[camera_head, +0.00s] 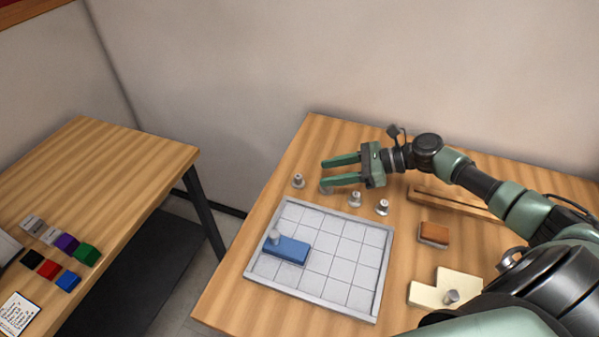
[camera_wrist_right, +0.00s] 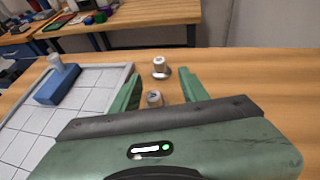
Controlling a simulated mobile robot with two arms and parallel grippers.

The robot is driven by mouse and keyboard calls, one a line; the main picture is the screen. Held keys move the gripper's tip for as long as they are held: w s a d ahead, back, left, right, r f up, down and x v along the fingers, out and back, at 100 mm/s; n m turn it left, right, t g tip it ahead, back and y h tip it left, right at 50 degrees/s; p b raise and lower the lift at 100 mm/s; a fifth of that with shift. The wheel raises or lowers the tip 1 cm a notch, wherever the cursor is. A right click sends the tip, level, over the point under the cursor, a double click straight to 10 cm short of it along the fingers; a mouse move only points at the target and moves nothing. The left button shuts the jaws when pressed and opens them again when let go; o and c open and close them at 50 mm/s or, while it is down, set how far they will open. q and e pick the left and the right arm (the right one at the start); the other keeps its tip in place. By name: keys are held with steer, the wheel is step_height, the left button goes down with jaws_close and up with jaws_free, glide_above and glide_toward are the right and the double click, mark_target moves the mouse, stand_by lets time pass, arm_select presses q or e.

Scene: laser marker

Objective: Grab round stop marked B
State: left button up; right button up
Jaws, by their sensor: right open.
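Several small silvery round stops stand in a row behind the white grid tray (camera_head: 340,312). The leftmost stop (camera_head: 298,181) is clear of my gripper; another (camera_head: 325,188) is partly hidden by a finger. Two more, a stop (camera_head: 355,199) and the rightmost stop (camera_head: 382,206), stand nearer the wrist. Their letters are too small to read, so I cannot tell which is B. My right gripper (camera_head: 323,173) is open and empty above the row, pointing left. In the right wrist view, a farther stop (camera_wrist_right: 160,67) and a nearer stop (camera_wrist_right: 154,98) appear between its fingers (camera_wrist_right: 160,77).
A blue block with a knob (camera_head: 290,250) sits on the tray. An orange-brown block (camera_head: 434,233), a cream L-shaped piece (camera_head: 428,294) and a wooden rail (camera_head: 450,201) lie to the right. Another table (camera_head: 110,165) with coloured cubes stands left, across a gap.

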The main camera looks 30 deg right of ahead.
mark_target(301, 176)
steer(key=x, duration=0.2)
steer(key=p+x, duration=0.1)
steer(key=x, duration=0.3)
steer(key=shift+w+a+r+p, duration=0.15)
steer(key=shift+w+a+p, duration=0.1)
steer(key=shift+a+p, duration=0.05)
steer(key=shift+w+a, duration=0.1)
steer(key=shift+a, duration=0.15)
jaws_close()
